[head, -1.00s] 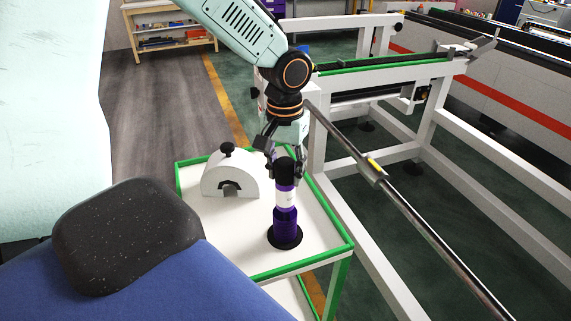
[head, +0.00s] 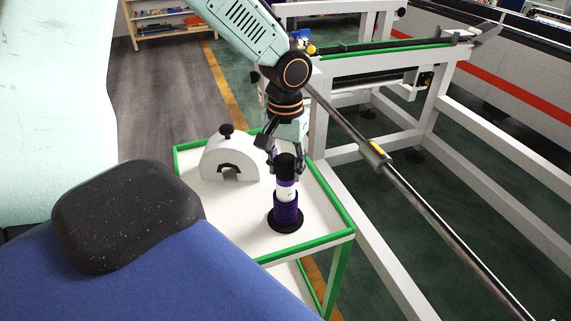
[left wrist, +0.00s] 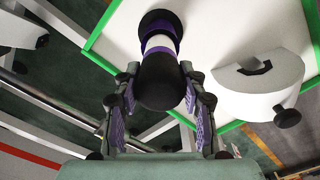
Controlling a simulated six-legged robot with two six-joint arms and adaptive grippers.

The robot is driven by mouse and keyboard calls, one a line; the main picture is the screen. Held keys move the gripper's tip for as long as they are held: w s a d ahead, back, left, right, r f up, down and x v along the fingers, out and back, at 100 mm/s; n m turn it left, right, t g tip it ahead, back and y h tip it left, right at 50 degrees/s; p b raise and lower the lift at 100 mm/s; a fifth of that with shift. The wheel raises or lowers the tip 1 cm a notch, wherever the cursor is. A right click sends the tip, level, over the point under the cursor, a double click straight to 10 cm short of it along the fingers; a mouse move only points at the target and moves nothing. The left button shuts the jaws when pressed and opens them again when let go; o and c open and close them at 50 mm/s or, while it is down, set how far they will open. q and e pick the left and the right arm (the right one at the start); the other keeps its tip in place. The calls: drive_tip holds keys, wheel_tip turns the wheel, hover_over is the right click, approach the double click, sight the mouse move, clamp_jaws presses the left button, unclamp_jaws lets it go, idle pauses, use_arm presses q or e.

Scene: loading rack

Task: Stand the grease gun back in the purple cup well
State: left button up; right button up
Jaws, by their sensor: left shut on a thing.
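The grease gun (head: 287,192) is upright, with a black top, a purple band and a white middle. Its lower end appears to be inside the purple cup well (head: 285,216), which has a dark round base on the white table top. My left gripper (head: 286,165) is shut on the gun's upper part from above, one finger on each side. In the left wrist view the gun's black end (left wrist: 160,82) sits between the fingers of the left gripper (left wrist: 162,100), with the cup well (left wrist: 160,20) beyond it. The gun's bottom is hidden. My right gripper is not in view.
A white arched block with a black knob (head: 230,158) stands left of the cup well. The table has a raised green rim (head: 322,243). A white frame (head: 390,235) with a long metal bar (head: 430,215) is close on the right.

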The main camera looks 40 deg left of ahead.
use_arm(q)
drive_tip(key=shift+f, duration=0.1)
idle(0.3)
drive_tip(key=shift+f, duration=0.15)
idle(0.4)
drive_tip(key=o, duration=1.2)
wheel_tip(320, 180, up, 12)
drive_tip(key=shift+f, duration=0.1)
drive_tip(key=shift+s, duration=0.1)
